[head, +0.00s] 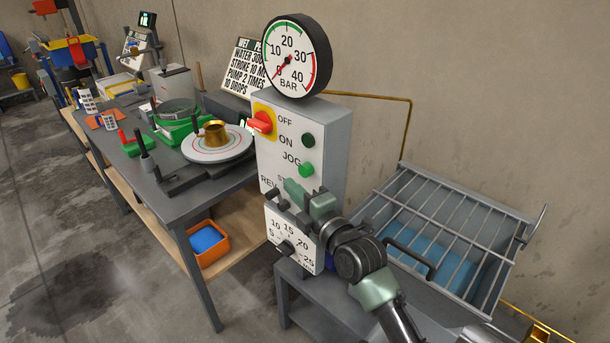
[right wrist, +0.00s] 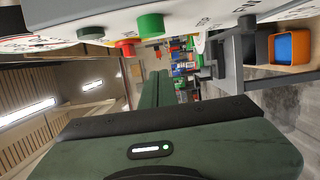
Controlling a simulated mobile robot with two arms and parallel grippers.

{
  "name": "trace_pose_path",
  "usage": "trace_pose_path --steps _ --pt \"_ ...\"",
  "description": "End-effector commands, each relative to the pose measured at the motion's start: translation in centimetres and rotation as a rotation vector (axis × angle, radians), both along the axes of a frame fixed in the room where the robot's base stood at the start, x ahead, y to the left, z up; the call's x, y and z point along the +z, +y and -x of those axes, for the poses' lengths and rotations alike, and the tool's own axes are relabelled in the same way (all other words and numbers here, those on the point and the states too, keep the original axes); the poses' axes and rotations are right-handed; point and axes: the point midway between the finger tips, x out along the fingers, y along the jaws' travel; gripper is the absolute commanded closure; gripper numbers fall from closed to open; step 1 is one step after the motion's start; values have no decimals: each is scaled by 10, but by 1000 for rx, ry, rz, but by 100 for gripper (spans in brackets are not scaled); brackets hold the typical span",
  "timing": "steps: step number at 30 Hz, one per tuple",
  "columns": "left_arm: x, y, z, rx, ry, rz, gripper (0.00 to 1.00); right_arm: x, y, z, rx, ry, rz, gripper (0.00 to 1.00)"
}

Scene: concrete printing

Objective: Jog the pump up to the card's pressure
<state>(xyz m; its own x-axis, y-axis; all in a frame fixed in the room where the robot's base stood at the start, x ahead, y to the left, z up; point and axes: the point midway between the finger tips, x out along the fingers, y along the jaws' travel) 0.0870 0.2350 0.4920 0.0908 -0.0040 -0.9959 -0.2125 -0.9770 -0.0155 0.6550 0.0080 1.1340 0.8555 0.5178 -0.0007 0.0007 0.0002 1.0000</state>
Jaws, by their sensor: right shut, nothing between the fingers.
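The pale pump control box (head: 325,150) carries a round gauge (head: 297,52) marked in bar, its red needle near 0. A red switch (head: 261,122) sits on a yellow plate by OFF and ON; which it points to is unclear. A bright green button (head: 306,169) is beside JOG, below a darker green one (head: 308,140). The JOG button also shows in the right wrist view (right wrist: 151,25). My right gripper (head: 296,190) is shut and empty, in front of the panel below JOG, hiding some lettering. A lettered board (head: 243,66) stands behind, partly hidden by the gauge.
A lower numbered dial plate (head: 292,238) is partly covered by my right arm. A barred grey hopper (head: 450,230) stands right. Left is a workbench (head: 180,203) with a white round plate (head: 217,145) and brass ring (head: 215,133); an orange bin (head: 208,245) sits on its shelf.

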Motion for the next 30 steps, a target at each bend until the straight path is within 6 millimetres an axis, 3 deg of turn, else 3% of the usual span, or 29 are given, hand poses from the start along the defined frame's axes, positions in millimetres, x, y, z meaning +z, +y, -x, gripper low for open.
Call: trace_pose_path --steps 3,9,21,30 --pt "9 -1 0 0 0 1 60 2 -13 -15 -2 0 4 100" --pt "13 -1 0 0 0 1 60 1 -25 -27 0 -1 1 100" --pt "13 -1 0 0 0 1 60 0 -28 -30 0 -1 1 100" --pt "-11 -1 0 0 -1 1 60 -3 -43 -44 -1 -4 5 100"
